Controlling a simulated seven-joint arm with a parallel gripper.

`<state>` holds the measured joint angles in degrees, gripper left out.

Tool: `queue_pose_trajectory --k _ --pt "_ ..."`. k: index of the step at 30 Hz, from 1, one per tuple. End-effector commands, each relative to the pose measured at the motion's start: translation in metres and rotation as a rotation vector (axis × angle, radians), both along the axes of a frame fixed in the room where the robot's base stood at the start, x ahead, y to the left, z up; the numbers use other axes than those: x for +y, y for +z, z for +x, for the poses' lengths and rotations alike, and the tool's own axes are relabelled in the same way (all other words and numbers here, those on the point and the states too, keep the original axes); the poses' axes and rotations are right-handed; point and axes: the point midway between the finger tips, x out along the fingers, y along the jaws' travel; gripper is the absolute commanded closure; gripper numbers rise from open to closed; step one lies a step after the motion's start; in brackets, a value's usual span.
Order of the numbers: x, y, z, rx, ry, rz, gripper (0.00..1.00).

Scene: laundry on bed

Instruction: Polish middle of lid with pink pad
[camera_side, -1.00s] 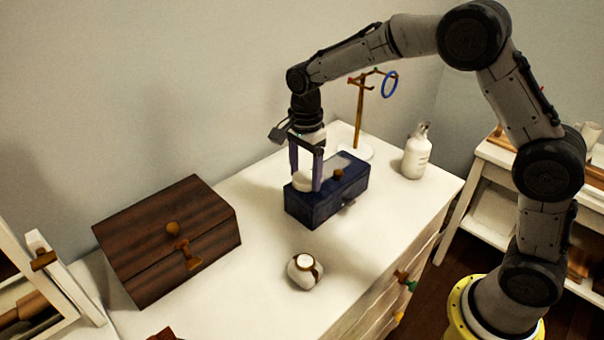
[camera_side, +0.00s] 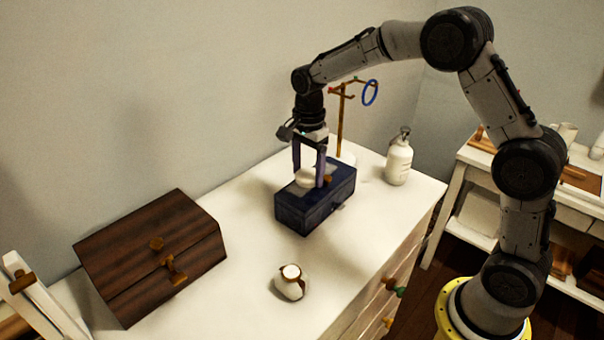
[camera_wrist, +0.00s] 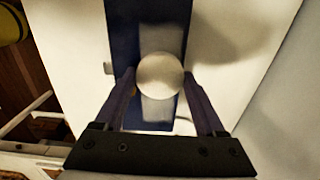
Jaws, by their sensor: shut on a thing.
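A dark blue box (camera_side: 312,212) stands on the white dresser top, its lid shut and facing up. Pale grey patches show on the lid, on both sides of the pad in the wrist view (camera_wrist: 158,112). A round, pale cream pad (camera_side: 305,180) is at the lid's middle; its pink is not evident in this light. My gripper (camera_side: 308,175) is shut on the pad, with purple fingers on either side, pointing down. The wrist view shows the pad (camera_wrist: 160,72) between the fingertips. Whether it touches the lid is hard to tell. A brown knob (camera_side: 327,181) is beside the right finger.
A brown wooden box (camera_side: 150,255) stands at left, and a small white jar with a brown band (camera_side: 290,283) is in front. A white bottle (camera_side: 398,160) and a stand with a blue ring (camera_side: 341,125) are behind and right. The dresser top between them is clear.

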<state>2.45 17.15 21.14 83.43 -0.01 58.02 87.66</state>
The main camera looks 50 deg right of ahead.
Motion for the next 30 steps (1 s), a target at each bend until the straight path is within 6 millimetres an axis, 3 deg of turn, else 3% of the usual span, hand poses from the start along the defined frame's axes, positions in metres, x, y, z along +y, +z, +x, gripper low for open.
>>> queue_pose_trajectory --k 30 --pt "-0.058 -0.001 0.000 0.000 -0.002 -0.003 0.72"
